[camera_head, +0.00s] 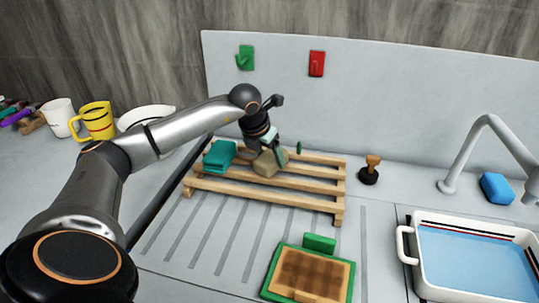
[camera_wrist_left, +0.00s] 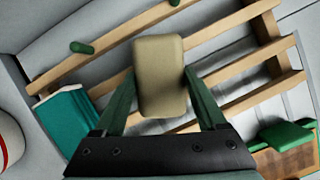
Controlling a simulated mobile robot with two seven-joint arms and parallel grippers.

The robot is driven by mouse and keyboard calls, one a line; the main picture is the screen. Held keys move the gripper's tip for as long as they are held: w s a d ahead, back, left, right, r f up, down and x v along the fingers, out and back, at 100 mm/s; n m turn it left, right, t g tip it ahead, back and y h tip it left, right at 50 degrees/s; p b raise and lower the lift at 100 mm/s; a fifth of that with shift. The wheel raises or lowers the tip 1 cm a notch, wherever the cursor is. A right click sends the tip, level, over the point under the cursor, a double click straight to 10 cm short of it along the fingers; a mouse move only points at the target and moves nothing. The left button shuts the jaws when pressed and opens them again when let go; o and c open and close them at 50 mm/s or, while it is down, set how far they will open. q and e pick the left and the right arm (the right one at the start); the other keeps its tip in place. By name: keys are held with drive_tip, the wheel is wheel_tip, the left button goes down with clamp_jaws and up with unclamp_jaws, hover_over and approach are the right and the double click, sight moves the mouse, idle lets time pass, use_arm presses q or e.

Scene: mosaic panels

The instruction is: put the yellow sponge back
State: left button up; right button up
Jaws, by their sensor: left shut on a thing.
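My left gripper (camera_head: 270,146) is over the back part of a wooden slatted rack (camera_head: 270,196). Its green fingers are shut on a dull yellow-tan block, the sponge (camera_head: 267,163). In the left wrist view, the sponge (camera_wrist_left: 160,72) sits between the two fingers, over the slats. I cannot tell whether it touches them. A teal folded cloth (camera_head: 219,155) lies on the rack just left of the sponge. My right gripper is not in view.
A green-edged brown board (camera_head: 350,281) lies in front of the rack. A wooden-handled stopper (camera_head: 371,169) stands right of it. A white basin of water (camera_head: 407,246), a faucet (camera_head: 451,175) and a blue sponge (camera_head: 496,188) are at right. Mugs (camera_head: 96,121) stand at left.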

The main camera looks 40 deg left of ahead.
use_arm(q)
drive_tip(key=o, duration=1.1)
drive_tip(key=shift+o, duration=0.2)
drive_tip(key=shift+r+p, duration=0.25)
drive_tip(key=shift+p, duration=0.05)
drive_tip(key=v, duration=1.2)
drive_tip(key=shift+r, duration=0.25)
